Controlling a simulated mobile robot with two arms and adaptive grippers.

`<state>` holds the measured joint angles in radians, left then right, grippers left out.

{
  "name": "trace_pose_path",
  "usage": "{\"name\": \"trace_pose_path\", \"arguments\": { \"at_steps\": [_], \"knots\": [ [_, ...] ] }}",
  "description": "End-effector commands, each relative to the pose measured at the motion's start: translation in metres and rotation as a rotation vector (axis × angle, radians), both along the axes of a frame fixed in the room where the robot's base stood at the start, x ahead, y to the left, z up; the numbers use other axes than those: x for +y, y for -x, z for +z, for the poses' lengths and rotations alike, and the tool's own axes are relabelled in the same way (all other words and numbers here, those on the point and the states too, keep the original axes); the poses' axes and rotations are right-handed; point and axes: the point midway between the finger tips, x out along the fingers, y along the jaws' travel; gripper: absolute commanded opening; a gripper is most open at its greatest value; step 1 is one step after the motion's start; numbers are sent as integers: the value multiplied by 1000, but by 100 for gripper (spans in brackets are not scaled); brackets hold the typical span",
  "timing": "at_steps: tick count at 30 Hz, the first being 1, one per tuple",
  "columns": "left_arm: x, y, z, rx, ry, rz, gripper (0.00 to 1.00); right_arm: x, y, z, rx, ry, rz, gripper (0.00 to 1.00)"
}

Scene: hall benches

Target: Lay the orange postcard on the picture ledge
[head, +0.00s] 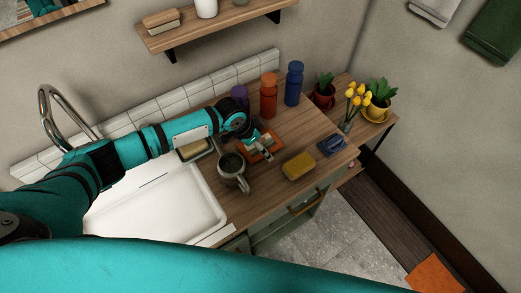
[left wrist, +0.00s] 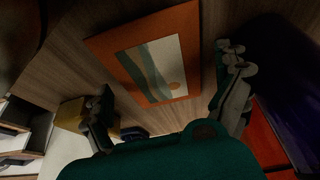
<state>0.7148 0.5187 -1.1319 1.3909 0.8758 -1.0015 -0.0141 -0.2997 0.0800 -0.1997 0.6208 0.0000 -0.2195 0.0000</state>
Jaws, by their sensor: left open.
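The orange postcard (head: 273,146) lies on the wooden counter behind the mug, partly covered by my left gripper (head: 263,150). In the left wrist view the postcard (left wrist: 118,48) shows an orange border around a picture of pale and grey-green bands with an orange disc. My left gripper (left wrist: 170,98) is open there, its fingers apart on either side of the card's near part. I cannot tell whether they touch it. A wooden wall shelf (head: 225,31), which looks like the picture ledge, is above the counter. My right gripper is not in view.
A mug (head: 232,172), yellow sponge (head: 298,166) and blue object (head: 331,145) are near the card. Purple, orange (head: 268,96) and blue (head: 294,84) bottles stand behind. A white sink (head: 155,208) is left. The shelf bears a brush-like block (head: 161,19) and a white vessel (head: 206,8).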

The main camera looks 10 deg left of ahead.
Motion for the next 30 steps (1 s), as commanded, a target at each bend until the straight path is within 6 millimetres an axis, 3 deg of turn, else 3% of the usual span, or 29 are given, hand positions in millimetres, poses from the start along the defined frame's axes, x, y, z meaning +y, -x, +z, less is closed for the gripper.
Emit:
{"name": "trace_pose_path", "arguments": {
  "at_steps": [29,30],
  "knots": [
    [0,0,-3,-1,1,0,100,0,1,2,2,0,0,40],
    [0,0,-4,-1,1,0,95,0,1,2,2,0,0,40]
  ]
}}
